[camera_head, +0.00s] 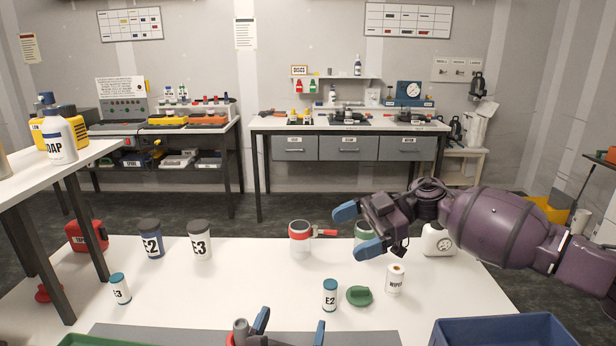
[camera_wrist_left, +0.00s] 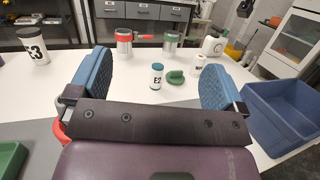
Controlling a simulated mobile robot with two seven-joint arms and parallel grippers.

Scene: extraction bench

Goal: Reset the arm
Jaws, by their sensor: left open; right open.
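My right arm reaches in from the right in the head view, purple and held above the right side of the white bench. Its gripper (camera_head: 358,230) has blue fingertips spread apart, pointing left, with nothing between them. It partly hides a green-lidded container (camera_head: 361,236). My left gripper (camera_head: 290,328) shows at the bottom edge of the head view, low over the front of the bench. Its two blue fingers are wide apart. In the left wrist view its fingers (camera_wrist_left: 158,85) stand at either side, with no object gripped; the small E2 bottle (camera_wrist_left: 157,76) stands beyond them.
A blue bin (camera_head: 505,330) stands front right.

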